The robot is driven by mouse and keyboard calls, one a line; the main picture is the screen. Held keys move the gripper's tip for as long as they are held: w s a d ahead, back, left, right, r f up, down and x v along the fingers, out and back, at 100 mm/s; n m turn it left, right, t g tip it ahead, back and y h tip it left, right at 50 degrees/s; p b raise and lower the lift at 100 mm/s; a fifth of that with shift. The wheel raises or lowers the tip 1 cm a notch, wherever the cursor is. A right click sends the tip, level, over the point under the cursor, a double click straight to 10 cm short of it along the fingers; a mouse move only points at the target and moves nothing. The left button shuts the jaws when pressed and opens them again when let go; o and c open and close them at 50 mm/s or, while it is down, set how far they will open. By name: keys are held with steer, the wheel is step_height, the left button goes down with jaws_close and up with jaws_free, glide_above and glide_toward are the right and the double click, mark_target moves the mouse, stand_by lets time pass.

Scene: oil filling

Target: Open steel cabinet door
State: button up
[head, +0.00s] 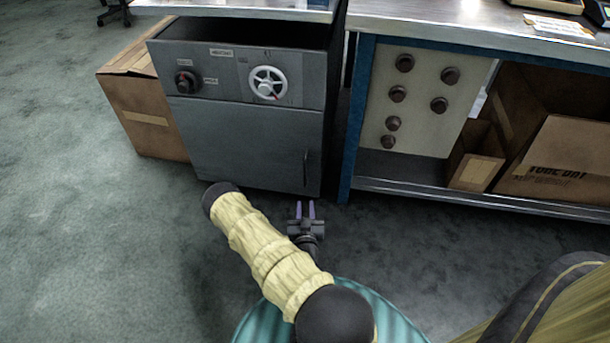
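The steel cabinet (225,110) is a grey box under the worktop, with a black knob and a white handwheel (268,83) on its upper panel. Its door (240,148) fills the lower front and looks shut. A dark vertical handle (306,167) is at the door's right side. My gripper (302,210) is low in front of the door's lower right corner, below the handle in the picture and apart from it.
A cardboard box (145,100) stands against the cabinet's left side. A blue-framed workbench (354,120) stands at the right, with a knobbed panel (420,105) and cardboard boxes (565,160) on its lower shelf. The carpet (80,230) at the left is clear.

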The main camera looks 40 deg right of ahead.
mark_target(305, 175)
steer(key=b+x, duration=0.6)
steer(key=x, duration=0.8)
steer(key=shift+w+d+f+b, duration=0.1)
steer(key=shift+d+f+b, duration=0.05)
steer(key=shift+b, duration=0.2)
steer(key=shift+w+d, duration=0.3)
steer(key=shift+w, duration=0.1)
steer(key=shift+c, duration=0.3)
jaws_close()
